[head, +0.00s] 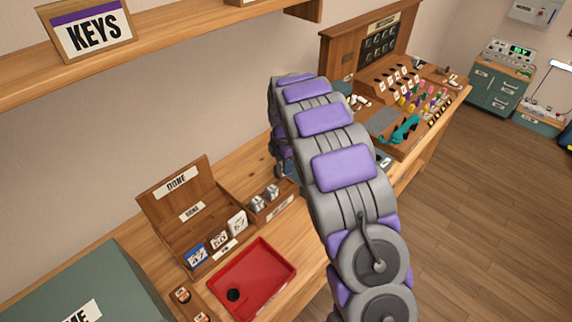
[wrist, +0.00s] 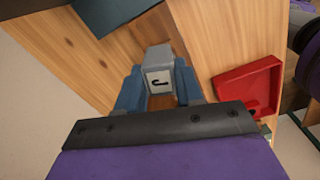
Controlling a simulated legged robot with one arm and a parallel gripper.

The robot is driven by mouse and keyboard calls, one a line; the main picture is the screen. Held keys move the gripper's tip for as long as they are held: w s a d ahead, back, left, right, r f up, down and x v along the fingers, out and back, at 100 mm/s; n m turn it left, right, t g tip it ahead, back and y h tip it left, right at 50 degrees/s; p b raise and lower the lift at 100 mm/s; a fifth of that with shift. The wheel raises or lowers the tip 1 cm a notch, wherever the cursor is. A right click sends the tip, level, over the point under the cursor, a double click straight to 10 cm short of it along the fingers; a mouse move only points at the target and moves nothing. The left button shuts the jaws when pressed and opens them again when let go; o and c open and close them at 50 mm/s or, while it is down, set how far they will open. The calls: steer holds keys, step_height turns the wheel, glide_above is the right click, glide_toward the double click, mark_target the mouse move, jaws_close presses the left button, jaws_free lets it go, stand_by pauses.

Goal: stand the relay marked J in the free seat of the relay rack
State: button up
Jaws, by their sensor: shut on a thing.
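In the wrist view, the relay marked J (wrist: 158,77) is a small grey block with a white face bearing a black J. My gripper (wrist: 158,86) is shut on it, with one blue finger at each side. In the head view my arm hides the gripper and the relay almost wholly. A low wooden rack (head: 284,211), seemingly the relay rack, stands on the bench with two grey and white relays (head: 265,197) in it. Its right end is close to my arm, and I cannot make out the free seat.
A red tray (head: 245,285) with a round black spot lies in front of the rack; it also shows in the wrist view (wrist: 250,82). The wooden DONE stand (head: 178,200) holds several cards at left. A shelf (head: 160,38) overhangs the bench. A switchboard (head: 340,55) stands beyond my arm.

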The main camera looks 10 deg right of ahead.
steer(key=shift+w+f+n, duration=0.25)
steer(key=shift+w+n, duration=0.05)
steer(key=shift+n, duration=0.3)
steer(key=shift+w+d+f+n+b, duration=0.15)
steer(key=shift+w+d+f+n, duration=0.1)
steer(key=shift+d+n, duration=0.25)
steer(key=shift+w+d+f+n+b, duration=0.15)
steer(key=shift+w+d+n, duration=0.1)
steer(key=shift+n, duration=0.45)
steer(key=shift+a+f, duration=0.25)
steer(key=shift+a, duration=0.1)
steer(key=shift+a+f+b, duration=0.2)
steer(key=shift+f+b, duration=0.25)
steer(key=shift+f, duration=0.25)
steer(key=shift+d+f, duration=0.2)
steer(key=shift+f, duration=0.7)
steer(key=shift+d+f, duration=0.2)
steer(key=shift+f, duration=0.7)
steer(key=shift+a+f, duration=0.1)
steer(key=shift+f, duration=0.05)
steer(key=shift+a, duration=0.2)
steer(key=shift+d, duration=0.25)
steer(key=shift+a+p, duration=0.1)
steer(key=shift+p, duration=0.35)
